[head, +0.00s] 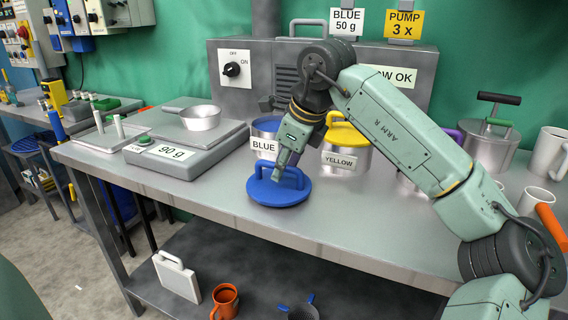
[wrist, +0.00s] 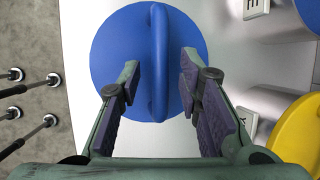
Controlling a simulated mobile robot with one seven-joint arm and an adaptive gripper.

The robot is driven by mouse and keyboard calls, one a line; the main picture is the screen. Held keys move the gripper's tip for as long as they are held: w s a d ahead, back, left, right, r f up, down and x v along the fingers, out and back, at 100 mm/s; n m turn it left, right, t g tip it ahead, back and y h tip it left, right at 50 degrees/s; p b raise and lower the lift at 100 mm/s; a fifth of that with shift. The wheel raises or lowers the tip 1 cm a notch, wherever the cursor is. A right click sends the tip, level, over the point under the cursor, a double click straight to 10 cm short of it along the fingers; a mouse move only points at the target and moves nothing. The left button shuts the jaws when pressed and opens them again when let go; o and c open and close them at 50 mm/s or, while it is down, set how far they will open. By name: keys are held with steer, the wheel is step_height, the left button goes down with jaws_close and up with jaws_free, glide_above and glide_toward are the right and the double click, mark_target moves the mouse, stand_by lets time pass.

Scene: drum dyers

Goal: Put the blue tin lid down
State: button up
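The blue tin lid (head: 270,193) is a round disc with an arched handle. It appears to lie flat on the grey bench (head: 215,185), near the front edge. My gripper (head: 281,170) is just above it, pointing down. In the wrist view, the lid (wrist: 115,45) fills the upper middle, and its handle runs between the two fingers of my gripper (wrist: 160,82). The fingers are apart, with a gap on each side of the handle. The tin labelled BLUE (head: 266,127) stands behind the lid, its top partly hidden by my arm.
The YELLOW tin (head: 345,150) with its yellow lid stands behind right of the lid. A scale (head: 180,150) reading 90 g holds a metal pan (head: 200,117) at left. A lidded pot (head: 489,145) and white mugs stand at right. Bench space left of the lid is clear.

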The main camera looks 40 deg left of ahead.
steer(key=shift+r, duration=0.3)
steer(key=v, duration=1.1)
steer(key=shift+d+r, duration=0.2)
steer(key=shift+r, duration=0.1)
steer(key=shift+s, duration=0.15)
